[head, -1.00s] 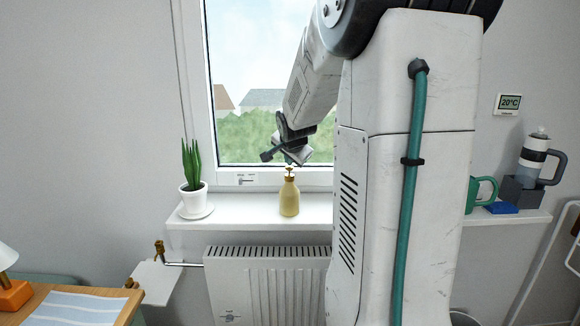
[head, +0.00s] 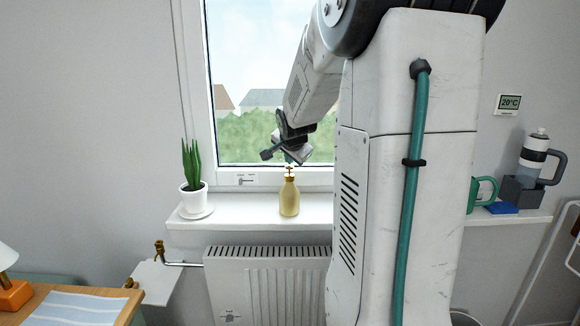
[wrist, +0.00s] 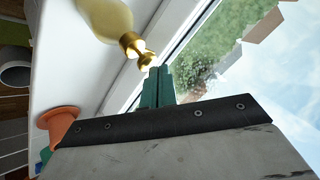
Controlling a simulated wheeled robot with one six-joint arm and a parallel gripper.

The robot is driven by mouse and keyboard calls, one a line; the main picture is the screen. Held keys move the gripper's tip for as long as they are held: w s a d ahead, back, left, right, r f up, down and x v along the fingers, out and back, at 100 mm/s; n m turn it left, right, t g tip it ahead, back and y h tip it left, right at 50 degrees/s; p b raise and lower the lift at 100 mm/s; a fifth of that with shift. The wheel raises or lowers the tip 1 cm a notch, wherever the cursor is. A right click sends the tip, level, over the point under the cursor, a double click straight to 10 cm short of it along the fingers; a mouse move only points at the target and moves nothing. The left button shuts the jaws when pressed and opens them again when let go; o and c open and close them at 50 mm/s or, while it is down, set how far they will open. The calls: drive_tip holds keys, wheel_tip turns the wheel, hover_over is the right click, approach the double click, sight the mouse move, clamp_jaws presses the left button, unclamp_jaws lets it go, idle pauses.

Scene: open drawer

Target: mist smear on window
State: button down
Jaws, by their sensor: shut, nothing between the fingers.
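A yellow spray bottle (head: 289,198) with a gold pump top stands upright on the white window sill, in front of the window (head: 262,110). In the wrist view the bottle (wrist: 106,14) is at the top, its gold head pointing toward my fingers. My gripper (head: 289,158) is just above the pump head in the head view. In the wrist view its green fingers (wrist: 157,72) are shut and empty, close to the gold head; I cannot tell whether they touch it. A faint speckled patch (wrist: 196,74) shows low on the glass, possibly the smear.
A potted plant (head: 193,178) stands on a saucer at the sill's left. A radiator (head: 265,285) is below the sill (head: 245,212). An orange cone-shaped thing (wrist: 60,122) shows in the wrist view. A teal mug (head: 486,191) is on the right, beyond my arm.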

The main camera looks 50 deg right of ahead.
sight(289, 168)
drive_tip(key=shift+r, duration=0.2)
drive_tip(key=shift+r, duration=3)
drive_tip(key=s+a+f+n+g+y, duration=0.1)
drive_tip(key=s+a+n, duration=0.5)
drive_tip(key=a, duration=0.6)
drive_tip(key=s+a+f+n+g+y, duration=0.2)
drive_tip(key=s+a+n, duration=0.4)
drive_tip(key=s+a, duration=0.5)
drive_tip(key=s+a+f+n+g+y, duration=0.2)
drive_tip(key=s+a+f+n, duration=0.3)
drive_tip(key=a, duration=0.9)
drive_tip(key=s+y, duration=0.1)
drive_tip(key=s, duration=0.2)
drive_tip(key=shift+s+a+f+n, duration=0.25)
drive_tip(key=shift+a+n, duration=0.15)
